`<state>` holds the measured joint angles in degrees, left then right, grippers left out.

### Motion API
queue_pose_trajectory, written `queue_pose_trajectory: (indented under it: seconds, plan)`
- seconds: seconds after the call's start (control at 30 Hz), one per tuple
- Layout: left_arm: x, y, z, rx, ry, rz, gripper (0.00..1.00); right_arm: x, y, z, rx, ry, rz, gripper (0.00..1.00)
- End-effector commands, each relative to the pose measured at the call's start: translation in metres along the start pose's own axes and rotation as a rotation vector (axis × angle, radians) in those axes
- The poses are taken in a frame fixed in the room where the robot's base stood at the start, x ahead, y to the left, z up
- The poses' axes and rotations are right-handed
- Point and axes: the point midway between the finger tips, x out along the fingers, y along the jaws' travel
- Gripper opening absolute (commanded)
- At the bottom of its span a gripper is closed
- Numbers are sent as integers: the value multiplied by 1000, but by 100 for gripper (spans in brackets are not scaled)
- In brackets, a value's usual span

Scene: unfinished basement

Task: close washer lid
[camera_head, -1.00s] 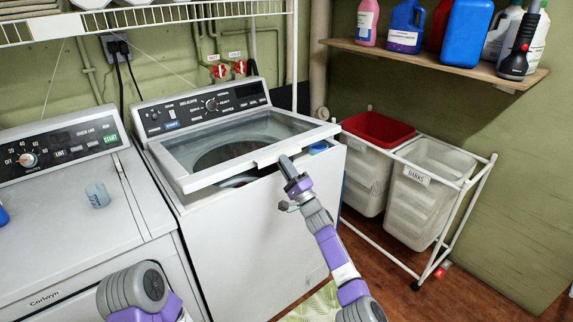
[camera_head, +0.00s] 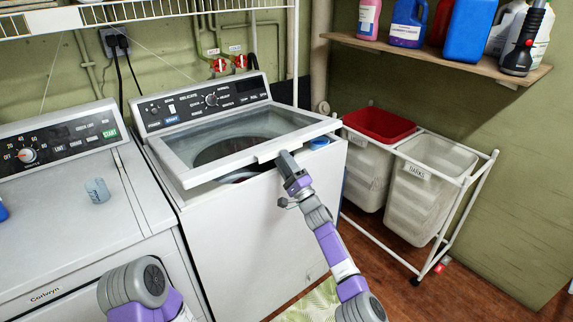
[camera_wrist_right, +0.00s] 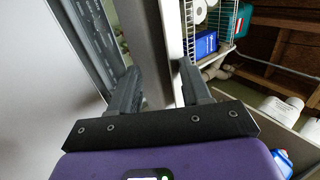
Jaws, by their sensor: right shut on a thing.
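The white washer (camera_head: 245,250) stands in the middle of the head view. Its lid (camera_head: 180,170), a white frame with a clear pane, is tilted partly open above the tub, with its front edge raised. The dark drum opening shows through the pane. My right gripper (camera_head: 284,160) is at the middle of the lid's front edge and is shut on it. In the right wrist view, the lid's pale edge (camera_wrist_right: 171,50) runs between the two fingers of the gripper (camera_wrist_right: 160,80). My left arm shows at the lower left of the head view, but its gripper is out of view.
A wheeled laundry sorter (camera_head: 425,195) with bins is to the right. A shelf (camera_head: 420,55) with bottles hangs above it. A blue cap-like item (camera_head: 319,143) sits at the washer's right corner.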

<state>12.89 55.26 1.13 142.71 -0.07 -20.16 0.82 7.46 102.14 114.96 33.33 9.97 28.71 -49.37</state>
Motion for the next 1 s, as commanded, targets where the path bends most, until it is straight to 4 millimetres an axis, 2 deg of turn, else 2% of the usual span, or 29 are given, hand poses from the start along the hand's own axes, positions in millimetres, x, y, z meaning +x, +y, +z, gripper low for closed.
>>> queue_pose_trajectory:
  seconds: [0.03, 0.2, 0.47, 0.8, 1.0]
  plan:
    - [0, 0, 0, 0, 0, 0, 70, -1, 12, 5, 4, 2, 28, 23]
    - [-4, 1, 0, 0, 0, 0, 70, -7, 11, 4, 4, 1, 25, 15]
    - [-12, 5, 0, 0, 0, 0, 70, -28, 4, 5, 5, -1, 15, 15]
    - [-21, 8, 1, 0, 0, 0, 70, -69, -6, -1, -1, 1, -3, 15]
    - [-23, 9, 1, 0, 0, 0, 70, -78, -7, 0, -1, 0, -7, 15]
